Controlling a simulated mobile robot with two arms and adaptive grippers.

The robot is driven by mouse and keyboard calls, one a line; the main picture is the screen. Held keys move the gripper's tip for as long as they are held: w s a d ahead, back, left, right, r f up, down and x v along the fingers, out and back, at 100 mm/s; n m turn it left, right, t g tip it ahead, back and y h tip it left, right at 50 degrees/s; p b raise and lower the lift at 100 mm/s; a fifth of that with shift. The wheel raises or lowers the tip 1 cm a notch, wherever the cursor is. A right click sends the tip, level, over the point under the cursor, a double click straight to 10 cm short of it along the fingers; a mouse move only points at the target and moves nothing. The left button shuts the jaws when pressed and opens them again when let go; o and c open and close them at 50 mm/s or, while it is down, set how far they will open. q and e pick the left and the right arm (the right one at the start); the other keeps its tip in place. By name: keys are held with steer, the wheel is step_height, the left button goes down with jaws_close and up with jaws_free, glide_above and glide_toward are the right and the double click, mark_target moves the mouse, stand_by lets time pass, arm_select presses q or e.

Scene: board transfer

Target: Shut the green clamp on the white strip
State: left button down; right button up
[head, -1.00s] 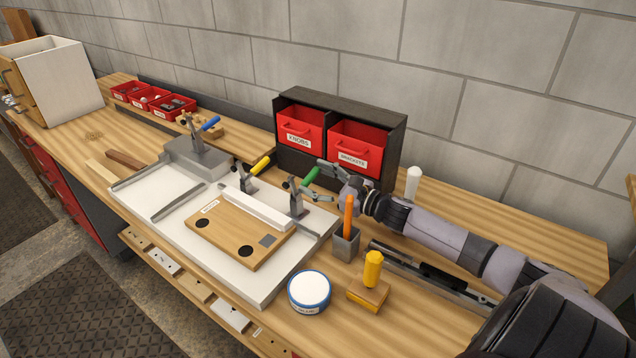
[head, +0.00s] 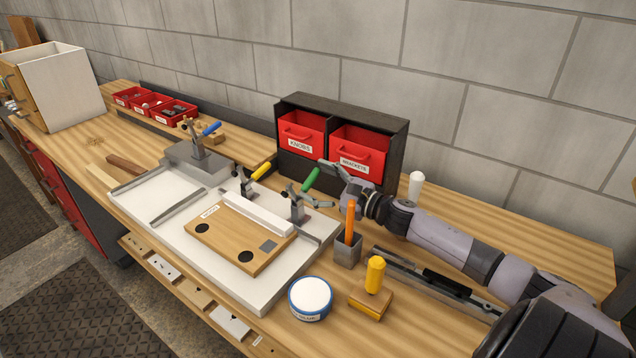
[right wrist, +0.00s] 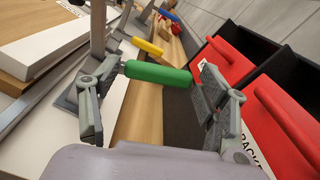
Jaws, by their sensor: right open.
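The green clamp (head: 298,207) stands on the white board at the right end of the white strip (head: 256,212). Its green handle (head: 311,180) leans up to the right, and its dark tip looks raised off the strip. My right gripper (head: 315,184) is open with its fingers on both sides of the handle. In the right wrist view the green handle (right wrist: 158,74) lies between the spread fingertips; I cannot tell whether either touches it. The strip lies along the back edge of a wooden plate (head: 238,238). My left gripper is out of view.
A yellow-handled clamp (head: 247,185) stands at the strip's far end. Red bins in a black rack (head: 342,145) stand close behind my right gripper. An orange-tool holder (head: 347,249), a round white tin (head: 310,297) and a yellow-handled stamp (head: 371,290) stand in front of my arm.

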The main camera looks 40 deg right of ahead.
step_height(320, 180, up, 10)
stand_by(0.5)
